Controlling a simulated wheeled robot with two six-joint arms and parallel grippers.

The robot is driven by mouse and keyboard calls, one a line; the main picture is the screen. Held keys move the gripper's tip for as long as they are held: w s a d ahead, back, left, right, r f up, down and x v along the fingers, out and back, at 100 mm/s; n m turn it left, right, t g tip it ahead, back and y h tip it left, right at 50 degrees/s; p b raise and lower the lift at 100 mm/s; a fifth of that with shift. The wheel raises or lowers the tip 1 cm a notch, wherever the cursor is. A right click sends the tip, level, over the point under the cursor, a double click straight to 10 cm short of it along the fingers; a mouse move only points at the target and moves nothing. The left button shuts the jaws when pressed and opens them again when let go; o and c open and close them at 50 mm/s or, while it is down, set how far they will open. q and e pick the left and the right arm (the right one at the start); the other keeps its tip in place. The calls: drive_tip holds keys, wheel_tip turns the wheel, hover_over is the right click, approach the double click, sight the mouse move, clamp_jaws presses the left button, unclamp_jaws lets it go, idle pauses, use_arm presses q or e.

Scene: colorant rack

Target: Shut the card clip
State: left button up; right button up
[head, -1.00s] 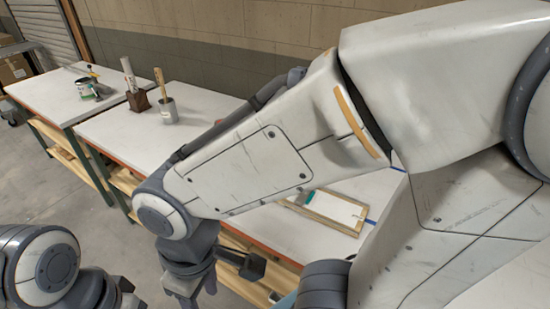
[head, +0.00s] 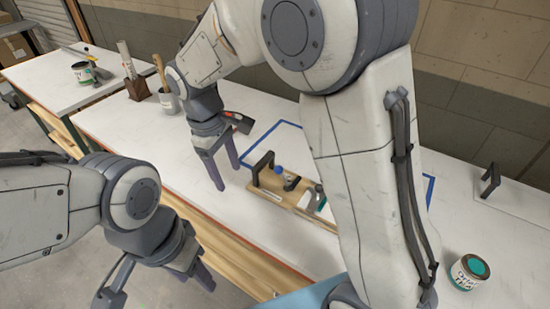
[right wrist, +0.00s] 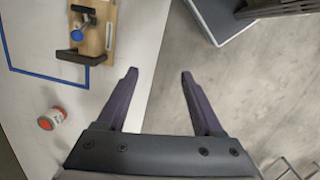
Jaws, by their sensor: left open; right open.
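My right gripper (head: 224,175) is open and empty, left of the board. The right wrist view shows the board (right wrist: 97,42) beyond the open fingers (right wrist: 158,75). My left gripper (head: 193,277) is open and empty, low in front of the bench.
A panel with a black handle (head: 490,180) lies at the far right. A grey cup (head: 168,101) with a brush and a brown holder (head: 137,88) stand at the left.

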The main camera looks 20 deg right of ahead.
drive_tip(key=w+d+f+h, duration=0.1)
drive_tip(key=w+d+f, duration=0.35)
drive_tip(key=w, duration=0.55)
drive_tip(key=n+g+h, duration=0.1)
drive_tip(key=n+g, duration=0.1)
approach(277, 167)
drive_tip(key=p+x, duration=0.4)
drive_tip(key=x, duration=0.7)
drive_tip(key=shift+d+f, duration=0.1)
drive_tip(key=shift+f, duration=0.05)
clamp_jaws()
drive_tip(key=shift+w, duration=0.1)
